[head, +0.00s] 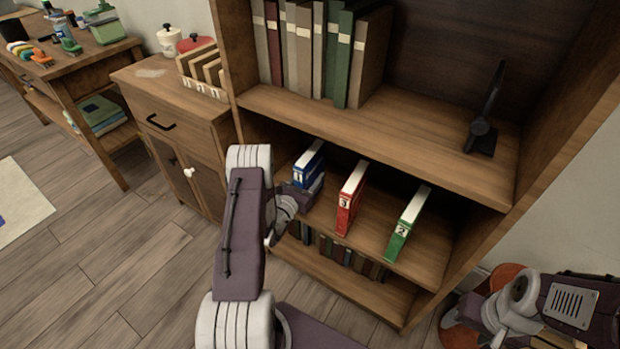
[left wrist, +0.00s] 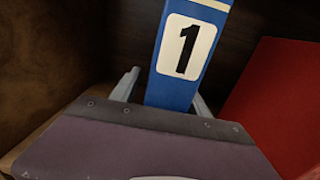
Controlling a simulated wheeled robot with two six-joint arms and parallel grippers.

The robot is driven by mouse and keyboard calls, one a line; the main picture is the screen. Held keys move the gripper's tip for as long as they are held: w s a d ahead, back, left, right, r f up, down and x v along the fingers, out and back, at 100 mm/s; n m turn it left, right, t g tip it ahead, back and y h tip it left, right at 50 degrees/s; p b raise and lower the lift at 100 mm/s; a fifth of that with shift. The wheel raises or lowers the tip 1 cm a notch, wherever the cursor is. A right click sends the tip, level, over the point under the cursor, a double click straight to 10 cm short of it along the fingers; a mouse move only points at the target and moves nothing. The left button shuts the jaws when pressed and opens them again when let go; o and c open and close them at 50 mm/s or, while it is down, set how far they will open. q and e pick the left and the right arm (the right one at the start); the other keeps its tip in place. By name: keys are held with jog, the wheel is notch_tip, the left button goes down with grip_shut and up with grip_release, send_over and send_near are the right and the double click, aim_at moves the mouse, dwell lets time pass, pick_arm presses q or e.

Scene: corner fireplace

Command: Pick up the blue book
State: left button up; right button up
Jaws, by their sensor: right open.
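The blue book (head: 308,168) stands upright with its spine outward at the left end of the middle shelf. In the left wrist view the blue book (left wrist: 187,50) shows a white label with a black "1". My left gripper (head: 300,195) is at the lower part of its spine. In the left wrist view the fingers of my left gripper (left wrist: 165,95) lie on either side of the book. A gap shows at the left finger, and the right one is close to the book; contact cannot be told. My right gripper (head: 470,325) is open and empty at the lower right, away from the shelf.
A red book (head: 351,198) and a green book (head: 408,224) stand to the right on the same shelf (head: 375,235). The shelf above holds several books and a dark stand (head: 484,120). A cabinet (head: 170,120) adjoins on the left.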

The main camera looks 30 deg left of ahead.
aim_at(310, 153)
pick_arm(q)
grip_shut()
notch_tip(310, 153, up, 10)
jog(key=p, duration=0.4)
jog(key=shift+p, duration=0.3)
